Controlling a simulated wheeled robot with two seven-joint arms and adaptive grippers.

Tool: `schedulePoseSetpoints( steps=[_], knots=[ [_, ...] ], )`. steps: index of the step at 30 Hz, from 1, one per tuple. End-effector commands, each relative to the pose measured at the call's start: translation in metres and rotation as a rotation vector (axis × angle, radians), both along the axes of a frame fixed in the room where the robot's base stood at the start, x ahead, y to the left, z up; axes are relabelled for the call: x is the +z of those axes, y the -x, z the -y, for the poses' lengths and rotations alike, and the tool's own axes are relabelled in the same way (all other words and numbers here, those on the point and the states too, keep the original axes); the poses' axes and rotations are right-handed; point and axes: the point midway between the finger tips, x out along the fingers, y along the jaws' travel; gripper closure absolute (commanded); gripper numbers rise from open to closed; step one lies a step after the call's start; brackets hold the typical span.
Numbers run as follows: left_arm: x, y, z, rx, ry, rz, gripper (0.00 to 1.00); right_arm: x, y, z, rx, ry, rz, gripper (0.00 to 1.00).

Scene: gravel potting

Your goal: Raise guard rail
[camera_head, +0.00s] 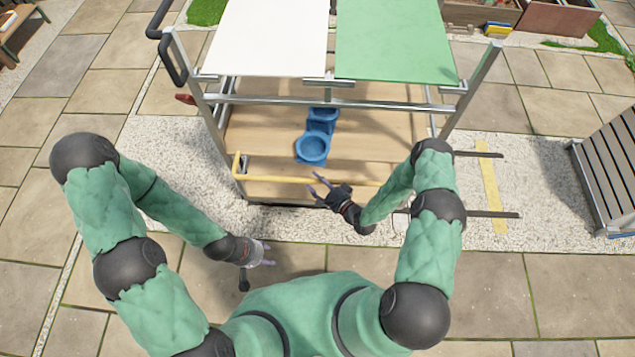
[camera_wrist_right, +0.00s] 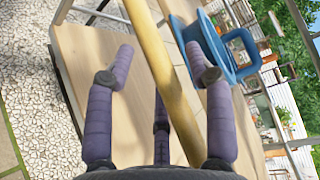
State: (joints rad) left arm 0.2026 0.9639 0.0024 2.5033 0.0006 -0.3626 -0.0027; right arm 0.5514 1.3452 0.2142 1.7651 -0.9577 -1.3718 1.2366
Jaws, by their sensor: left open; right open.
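The guard rail is a yellow bar (camera_head: 300,180) across the low front of the cart, with a short upright at its left end (camera_head: 238,163). In the right wrist view the yellow bar (camera_wrist_right: 155,55) runs slantwise between my open fingers. My right gripper (camera_head: 318,186) is open at the bar, near its middle; it also shows in the right wrist view (camera_wrist_right: 163,72). I cannot tell whether the fingers touch the bar. My left gripper (camera_head: 268,254) is open and empty, in front of the cart and apart from the rail.
The cart has wooden shelves (camera_head: 270,130) and white (camera_head: 268,38) and green (camera_head: 395,40) top panels. Blue holders (camera_head: 312,148) stand on a shelf behind the rail. A slatted bench (camera_head: 608,165) is at the right. The paving (camera_head: 300,257) before the cart is clear.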

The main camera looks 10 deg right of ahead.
Motion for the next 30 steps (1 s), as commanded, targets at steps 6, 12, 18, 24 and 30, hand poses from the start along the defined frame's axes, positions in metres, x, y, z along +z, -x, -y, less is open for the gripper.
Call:
schedulePoseSetpoints(
  steps=[6,12,18,24,30],
  knots=[
    [0.000,0.000,0.000,0.000,0.000,0.000,0.51,0.000,-0.001,0.000,0.000,0.000,0.000,0.46],
    [0.000,0.000,0.000,0.000,0.000,0.000,0.51,0.000,-0.001,0.000,0.000,0.001,0.000,0.83],
    [0.000,0.000,0.000,0.000,0.000,0.000,0.51,0.000,-0.001,0.000,0.000,0.000,0.000,1.00],
    [0.003,0.000,0.000,0.000,0.000,0.000,0.51,0.004,-0.001,0.000,0.000,-0.005,-0.016,1.00],
    [0.015,0.000,0.000,0.000,0.000,0.000,0.51,0.016,-0.002,0.000,0.000,-0.027,-0.095,1.00]
  ],
)
